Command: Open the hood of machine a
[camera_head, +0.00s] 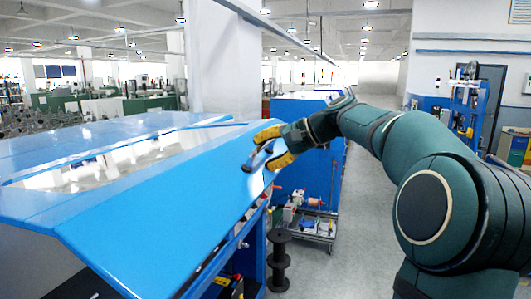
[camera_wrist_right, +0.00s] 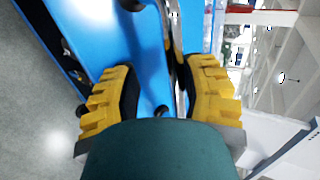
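The blue hood (camera_head: 150,215) of the near machine fills the left of the head view, with a clear window (camera_head: 120,160) in its top. Dark space shows below its near left corner; I cannot tell how far it is raised. My right gripper (camera_head: 270,148) is at the hood's far right edge, with its yellow fingers on either side of a dark handle (camera_head: 256,156). In the right wrist view, the fingers of the gripper (camera_wrist_right: 165,90) stand apart, with a thin bar between them, nearer the right finger. Contact is unclear. My left gripper is not in view.
A black spool stand (camera_head: 279,262) and a low cart (camera_head: 312,226) with parts stand on the floor beside the machine. Another blue machine (camera_head: 300,108) is behind. A grey aisle (camera_head: 365,190) runs along the right, partly covered by my right arm.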

